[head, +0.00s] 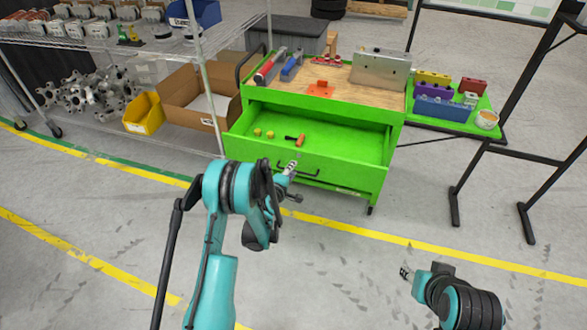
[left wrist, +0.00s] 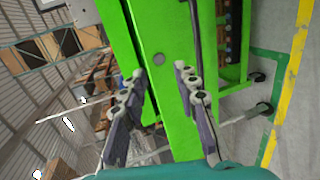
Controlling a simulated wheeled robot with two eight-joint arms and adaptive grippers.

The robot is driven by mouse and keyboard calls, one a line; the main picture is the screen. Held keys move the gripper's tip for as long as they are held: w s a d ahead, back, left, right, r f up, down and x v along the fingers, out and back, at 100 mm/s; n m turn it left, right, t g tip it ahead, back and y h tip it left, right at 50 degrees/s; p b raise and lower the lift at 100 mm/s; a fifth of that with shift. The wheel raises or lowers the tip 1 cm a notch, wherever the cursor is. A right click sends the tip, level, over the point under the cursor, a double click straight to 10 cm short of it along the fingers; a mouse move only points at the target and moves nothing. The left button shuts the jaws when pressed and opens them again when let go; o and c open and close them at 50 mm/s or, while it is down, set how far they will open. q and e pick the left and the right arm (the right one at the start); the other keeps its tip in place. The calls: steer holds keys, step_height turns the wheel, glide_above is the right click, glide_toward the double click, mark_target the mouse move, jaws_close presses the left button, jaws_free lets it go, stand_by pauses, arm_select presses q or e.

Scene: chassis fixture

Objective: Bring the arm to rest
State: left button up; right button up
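My left arm reaches up the middle of the head view, with its gripper (head: 291,168) in front of the green cart's open drawer (head: 340,141). My right gripper (head: 405,272) is low at the right, over the floor and clear of objects. Its fingers are too small to tell open from shut.
The drawer holds an orange-handled tool (head: 295,140) and small yellow pieces. Its black handle (head: 300,172) is close to my left gripper. A wire shelf (head: 95,45) with bins stands left, and a black frame (head: 490,150) right. Floor in front is clear.

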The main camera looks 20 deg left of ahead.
arm_select(q)
steer(key=shift+s, duration=0.25)
stand_by(0.4)
steer(key=s+d+r+m+g, duration=0.2)
steer(key=s+d+r+m, duration=0.15)
steer(key=s+r, duration=0.4)
steer(key=s+d+r+m+g, duration=0.2)
steer(key=s+r+m, duration=0.3)
steer(key=r, duration=0.6)
steer(key=s+r+m+g+y, duration=0.1)
steer(key=s+m+g, duration=0.2)
steer(key=s, duration=2.4)
steer(key=m, duration=0.5)
steer(key=shift+s+g, duration=0.35)
steer(key=shift+g, duration=0.05)
